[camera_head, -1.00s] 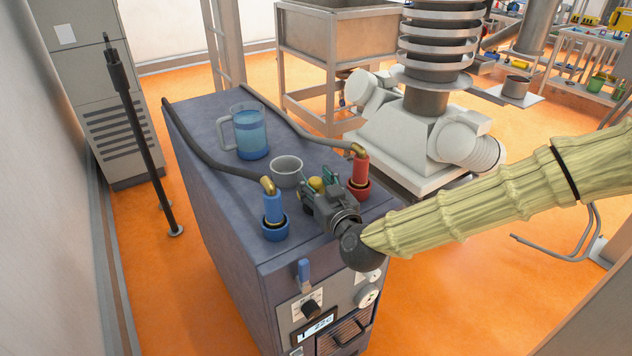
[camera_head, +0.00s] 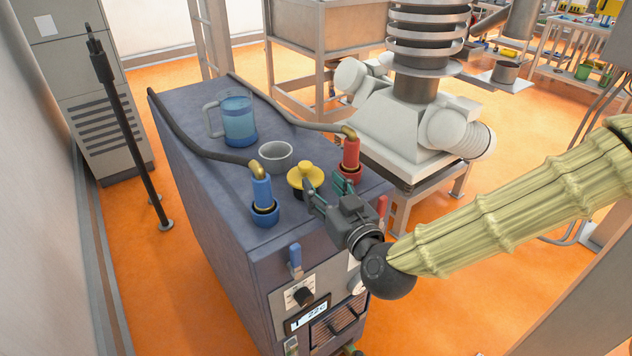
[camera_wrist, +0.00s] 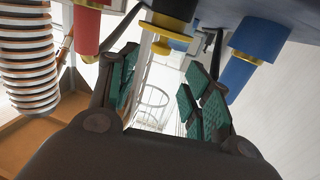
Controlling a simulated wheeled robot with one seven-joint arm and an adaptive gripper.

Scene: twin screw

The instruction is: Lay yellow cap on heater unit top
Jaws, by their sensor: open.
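The yellow cap (camera_head: 306,175) sits upright on a dark fitting at the front of the heater unit's top (camera_head: 205,108), between the blue and red hose connectors. It has a round knob above a wide flange. The wrist view, which looks upside down, shows the cap (camera_wrist: 168,42) beyond the fingers. My gripper (camera_head: 330,188) is open and empty, just in front and right of the cap. Its green-padded fingers are spread apart in the wrist view (camera_wrist: 162,85), and no contact with the cap shows. The cap's underside is partly hidden.
A grey cup (camera_head: 275,157) and a blue-filled jug (camera_head: 239,120) stand behind. The unit's left top side is clear.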

